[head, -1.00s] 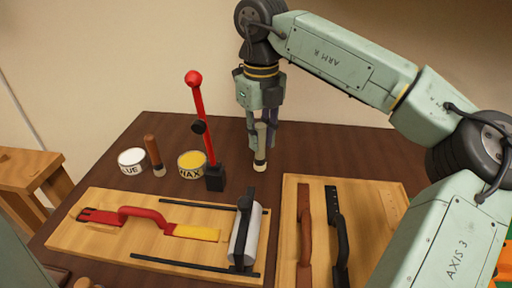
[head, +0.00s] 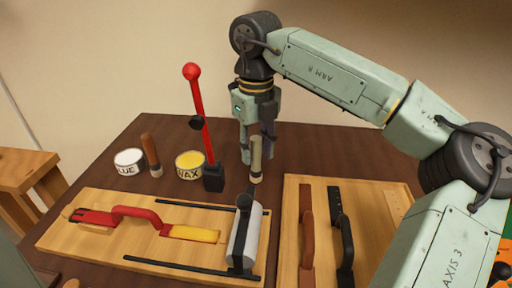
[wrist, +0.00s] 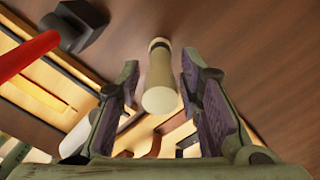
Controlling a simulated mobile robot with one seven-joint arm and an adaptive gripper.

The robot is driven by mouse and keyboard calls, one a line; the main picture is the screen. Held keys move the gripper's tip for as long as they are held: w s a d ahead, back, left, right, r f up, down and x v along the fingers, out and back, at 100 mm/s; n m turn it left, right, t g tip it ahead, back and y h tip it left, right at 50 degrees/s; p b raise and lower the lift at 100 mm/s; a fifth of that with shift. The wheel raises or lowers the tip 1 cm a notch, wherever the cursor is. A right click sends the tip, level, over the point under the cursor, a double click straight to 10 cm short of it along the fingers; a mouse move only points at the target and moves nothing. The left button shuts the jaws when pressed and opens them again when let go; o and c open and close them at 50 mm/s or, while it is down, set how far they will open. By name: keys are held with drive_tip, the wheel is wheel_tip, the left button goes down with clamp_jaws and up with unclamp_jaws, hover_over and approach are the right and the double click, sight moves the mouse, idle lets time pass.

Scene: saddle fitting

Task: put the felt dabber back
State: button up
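The felt dabber, as I take it, is the pale rod with a dark band near its lower end (head: 256,160). It stands upright at the back of the dark table, right of the red lever; I cannot tell if its tip touches the table. In the wrist view the dabber (wrist: 160,90) lies between the fingers, with a gap on both sides. My gripper (head: 257,158) is open around it, fingers pointing down; its purple pads show in the wrist view (wrist: 163,95).
A red-knobbed lever (head: 201,115) stands close left of the dabber. The wax tin (head: 190,172), a brown-handled tool (head: 151,153) and the glue tin (head: 129,168) stand further left. Two wooden boards (head: 75,240) (head: 375,195) with straps and a roller fill the front. Table right of the dabber is bare.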

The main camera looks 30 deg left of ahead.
drive_tip(key=shift+o, duration=0.4)
wheel_tip(320, 180, up, 8)
drive_tip(key=shift+f+b, duration=0.1)
drive_tip(key=shift+b, duration=0.25)
